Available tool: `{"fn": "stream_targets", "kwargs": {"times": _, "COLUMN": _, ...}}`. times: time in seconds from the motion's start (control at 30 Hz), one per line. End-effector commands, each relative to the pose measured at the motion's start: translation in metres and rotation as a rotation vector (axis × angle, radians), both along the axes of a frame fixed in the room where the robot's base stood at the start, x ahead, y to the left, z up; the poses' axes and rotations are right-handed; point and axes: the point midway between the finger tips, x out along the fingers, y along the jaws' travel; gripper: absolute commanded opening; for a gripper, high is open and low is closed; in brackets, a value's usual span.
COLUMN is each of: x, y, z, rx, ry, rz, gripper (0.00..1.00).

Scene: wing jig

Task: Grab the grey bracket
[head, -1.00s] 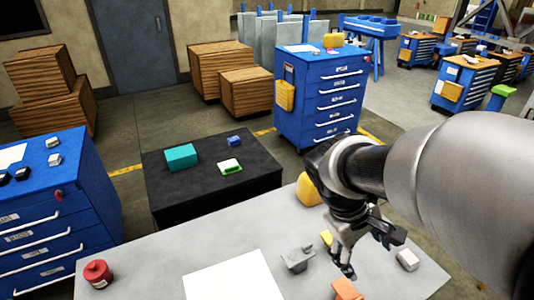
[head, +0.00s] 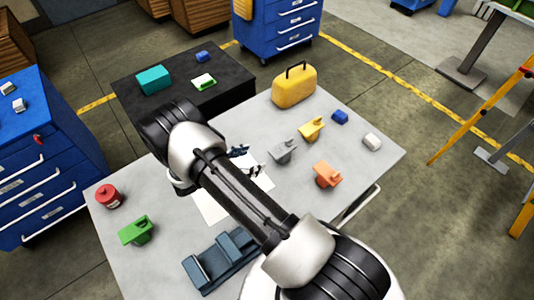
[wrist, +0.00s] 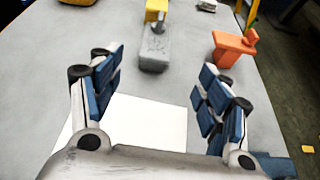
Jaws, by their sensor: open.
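My gripper (wrist: 162,75) is open and empty, with blue finger pads spread wide above the white sheet (wrist: 135,118). In the head view my gripper (head: 247,160) is partly hidden by my arm and sits just left of the grey bracket.
The yellow bracket (head: 311,128) is behind the grey one; the orange bracket (head: 326,174) is to its right. A yellow case (head: 294,86), blue block (head: 340,117) and white block (head: 372,142) stand farther off. A green bracket (head: 136,230), red can (head: 108,197) and blue fixture (head: 222,262) are left and near.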

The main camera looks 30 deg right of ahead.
Motion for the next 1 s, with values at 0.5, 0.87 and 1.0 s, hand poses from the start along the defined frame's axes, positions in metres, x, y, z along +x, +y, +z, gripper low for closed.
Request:
{"fn": "stream_targets", "kwargs": {"times": 0.5, "x": 0.009, "y": -0.077, "z": -0.041, "rx": -0.012, "ry": 0.018, "rz": 0.017, "gripper": 0.70}}
{"fn": "stream_targets", "kwargs": {"times": 0.87, "x": 0.016, "y": -0.113, "z": -0.056, "rx": -0.012, "ry": 0.016, "rz": 0.020, "gripper": 0.70}}
{"fn": "stream_targets", "kwargs": {"times": 1.0, "x": 0.018, "y": -0.128, "z": -0.064, "rx": -0.012, "ry": 0.016, "rz": 0.018, "gripper": 0.70}}
